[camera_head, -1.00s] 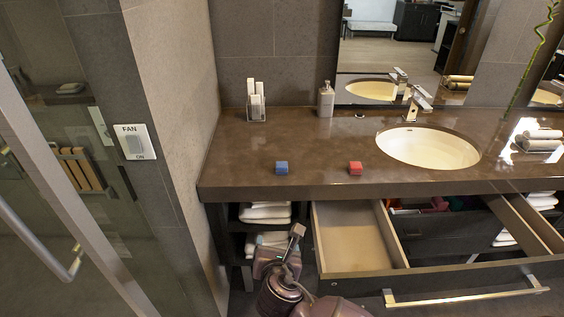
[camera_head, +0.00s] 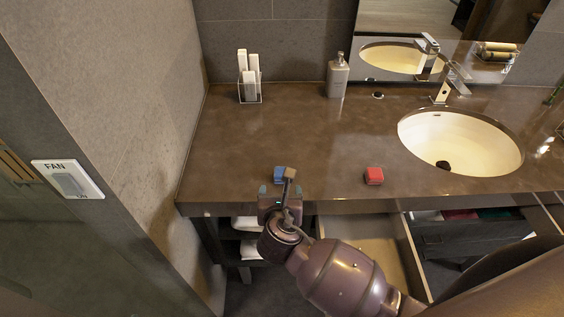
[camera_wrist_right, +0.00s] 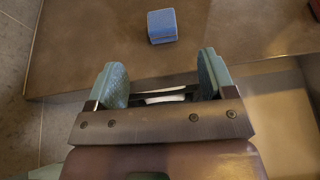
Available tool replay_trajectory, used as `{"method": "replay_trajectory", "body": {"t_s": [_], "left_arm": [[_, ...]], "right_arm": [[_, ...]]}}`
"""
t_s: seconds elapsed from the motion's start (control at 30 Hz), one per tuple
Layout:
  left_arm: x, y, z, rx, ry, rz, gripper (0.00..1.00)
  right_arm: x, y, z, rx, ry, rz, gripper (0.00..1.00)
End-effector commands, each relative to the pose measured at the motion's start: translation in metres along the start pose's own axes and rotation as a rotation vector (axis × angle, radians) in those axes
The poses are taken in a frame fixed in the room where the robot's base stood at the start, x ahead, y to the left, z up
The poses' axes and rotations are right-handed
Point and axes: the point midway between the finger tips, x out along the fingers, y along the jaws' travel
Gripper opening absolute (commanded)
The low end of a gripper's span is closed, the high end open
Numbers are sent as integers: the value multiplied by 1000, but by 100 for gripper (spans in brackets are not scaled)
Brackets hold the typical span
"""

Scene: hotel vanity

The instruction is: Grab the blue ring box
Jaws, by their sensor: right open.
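The blue ring box (camera_head: 279,173) sits on the brown counter near its front edge, partly hidden behind my right gripper in the head view. In the right wrist view the blue ring box (camera_wrist_right: 162,26) lies ahead of the jaws, a little beyond the fingertips and roughly between their lines. My right gripper (camera_head: 278,191) is at the counter's front edge. In the wrist view its two teal fingers (camera_wrist_right: 165,78) are wide apart with nothing between them. My left gripper is not in view.
A red box (camera_head: 374,176) sits on the counter (camera_head: 300,125) to the right. The open drawer (camera_head: 372,250) juts out below. A sink (camera_head: 460,142), soap dispenser (camera_head: 337,76) and clear holder (camera_head: 249,92) stand farther back. The counter around the blue box is clear.

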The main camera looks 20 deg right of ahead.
Motion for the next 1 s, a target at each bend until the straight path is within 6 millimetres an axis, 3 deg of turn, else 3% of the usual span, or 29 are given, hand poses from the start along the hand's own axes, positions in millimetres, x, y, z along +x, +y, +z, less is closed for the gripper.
{"method": "replay_trajectory", "body": {"t_s": [0.33, 0.63, 1.0], "left_arm": [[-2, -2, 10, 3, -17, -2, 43], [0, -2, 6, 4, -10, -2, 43], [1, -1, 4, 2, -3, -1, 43]], "right_arm": [[43, 0, 0, -1, -1, -1, 77], [63, 0, -1, 1, 0, -1, 77], [105, -1, -4, 1, 1, 0, 77]]}}
